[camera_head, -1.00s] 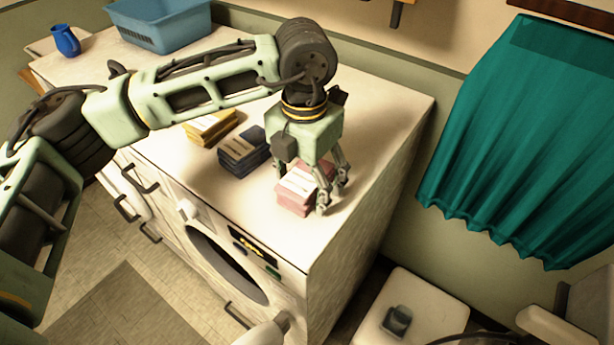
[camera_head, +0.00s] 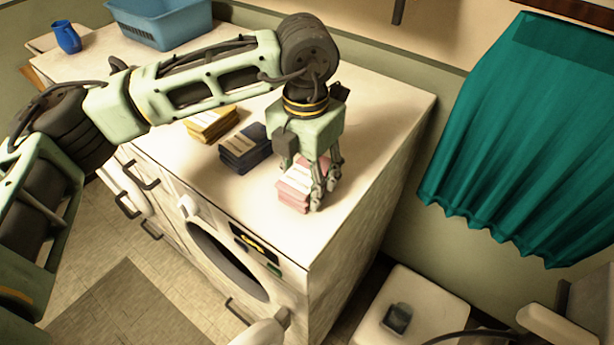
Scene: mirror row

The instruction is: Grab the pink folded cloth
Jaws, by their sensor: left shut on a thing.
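The pink folded cloth (camera_head: 292,195) lies on the white counter top (camera_head: 372,120) above the washing machine, near its front right. It is a small stack with a pale band. My left gripper (camera_head: 317,196) points down over the cloth's right part and is shut on it. The fingers hide part of the cloth. The cloth appears to rest on the top still.
A dark blue folded cloth (camera_head: 245,152) and a yellow one (camera_head: 212,124) lie to the left on the same top. A blue basket (camera_head: 165,25) and a blue jug (camera_head: 66,37) stand at the back left. A teal curtain (camera_head: 520,140) hangs at the right.

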